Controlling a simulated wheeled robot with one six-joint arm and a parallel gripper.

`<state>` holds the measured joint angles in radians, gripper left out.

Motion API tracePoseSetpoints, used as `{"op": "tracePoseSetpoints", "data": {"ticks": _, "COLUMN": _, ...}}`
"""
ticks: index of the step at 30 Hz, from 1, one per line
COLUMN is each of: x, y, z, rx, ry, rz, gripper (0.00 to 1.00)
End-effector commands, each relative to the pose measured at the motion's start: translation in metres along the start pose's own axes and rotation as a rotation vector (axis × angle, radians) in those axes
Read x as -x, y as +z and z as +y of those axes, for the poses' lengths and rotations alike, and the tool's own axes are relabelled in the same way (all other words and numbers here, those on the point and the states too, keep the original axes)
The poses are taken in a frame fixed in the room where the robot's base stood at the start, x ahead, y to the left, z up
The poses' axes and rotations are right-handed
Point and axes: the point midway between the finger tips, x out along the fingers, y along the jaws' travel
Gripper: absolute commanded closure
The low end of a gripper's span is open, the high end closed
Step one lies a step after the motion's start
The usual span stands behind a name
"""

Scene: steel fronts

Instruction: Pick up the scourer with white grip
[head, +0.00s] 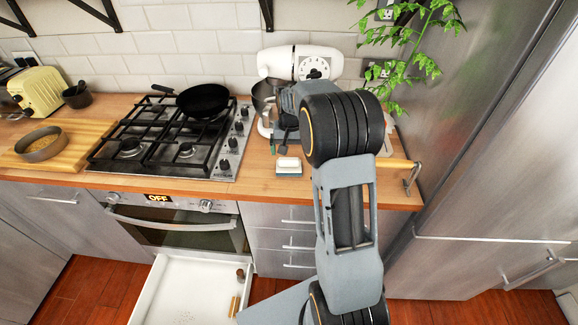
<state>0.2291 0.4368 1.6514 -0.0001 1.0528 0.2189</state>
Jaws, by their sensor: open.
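The scourer with white grip (288,164) lies on the wooden counter, just right of the hob. Its white top and blue-grey base both show. My gripper (281,146) is above the counter, just behind the scourer in the picture. It is open and apart from the scourer. My arm partly covers the gripper, so its fingers are small and hard to make out.
A white stand mixer (300,62) stands behind my gripper. The gas hob (172,139) with a black pan (203,101) is to the left. A white drawer (185,292) is open below. A tall steel front (470,125) closes off the right side.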

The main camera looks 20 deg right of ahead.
Motion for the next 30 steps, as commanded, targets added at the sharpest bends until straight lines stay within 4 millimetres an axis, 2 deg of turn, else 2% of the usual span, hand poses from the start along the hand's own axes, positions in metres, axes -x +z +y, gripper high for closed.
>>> {"op": "tracePoseSetpoints", "data": {"ticks": 10, "x": -0.042, "y": 0.001, "z": -0.003, "rx": 0.0, "ry": 0.001, "rz": -0.003, "gripper": 0.0}}
{"op": "tracePoseSetpoints", "data": {"ticks": 21, "x": -0.049, "y": 0.001, "z": -0.003, "rx": 0.0, "ry": 0.0, "rz": 0.0, "gripper": 0.01}}
{"op": "tracePoseSetpoints", "data": {"ticks": 30, "x": -0.049, "y": 0.001, "z": -0.003, "rx": 0.0, "ry": 0.0, "rz": 0.0, "gripper": 0.3}}
